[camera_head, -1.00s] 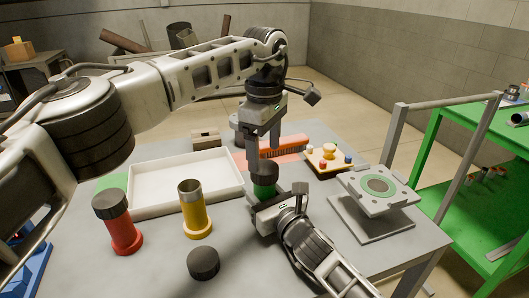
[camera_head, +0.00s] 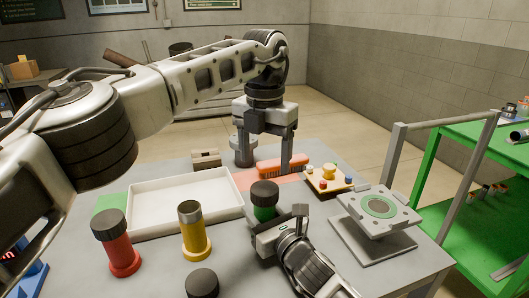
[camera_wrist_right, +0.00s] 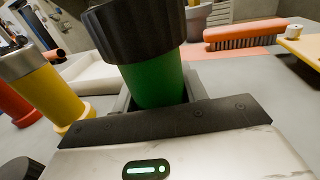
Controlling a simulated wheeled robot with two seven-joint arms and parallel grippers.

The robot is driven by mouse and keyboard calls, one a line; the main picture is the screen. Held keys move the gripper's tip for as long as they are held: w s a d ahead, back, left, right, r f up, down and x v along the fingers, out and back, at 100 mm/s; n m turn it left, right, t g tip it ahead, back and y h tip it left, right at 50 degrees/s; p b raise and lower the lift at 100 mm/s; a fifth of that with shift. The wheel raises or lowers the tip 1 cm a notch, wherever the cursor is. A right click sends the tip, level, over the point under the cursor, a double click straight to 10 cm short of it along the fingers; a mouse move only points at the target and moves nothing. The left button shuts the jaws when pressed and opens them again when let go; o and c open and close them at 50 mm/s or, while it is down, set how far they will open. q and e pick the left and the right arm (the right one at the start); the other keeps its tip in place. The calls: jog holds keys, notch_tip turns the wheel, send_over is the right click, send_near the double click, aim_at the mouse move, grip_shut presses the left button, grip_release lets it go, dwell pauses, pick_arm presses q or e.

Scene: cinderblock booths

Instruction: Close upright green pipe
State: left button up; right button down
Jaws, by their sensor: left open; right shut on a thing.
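The green pipe (camera_head: 264,213) stands upright on the grey table with a black cap (camera_head: 264,190) on its top. In the right wrist view the cap (camera_wrist_right: 135,30) sits over the green pipe (camera_wrist_right: 155,84). My right gripper (camera_head: 264,230) is shut around the green pipe below the cap; its jaws (camera_wrist_right: 157,104) show at the pipe in the wrist view. My left gripper (camera_head: 266,165) is open and empty, pointing down above the cap, its two fingers well apart.
A red pipe with a black cap (camera_head: 117,244) and an open yellow pipe (camera_head: 195,232) stand to the left. A loose black cap (camera_head: 202,283) lies in front. A white tray (camera_head: 140,205), an orange brush (camera_head: 283,170) and a grey stand (camera_head: 378,222) are nearby.

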aim_at(264, 188)
pick_arm(q)
jog(key=shift+n, duration=0.3)
jog(key=shift+f, duration=3.95)
jog(key=c, duration=1)
jog(key=o, duration=1.2)
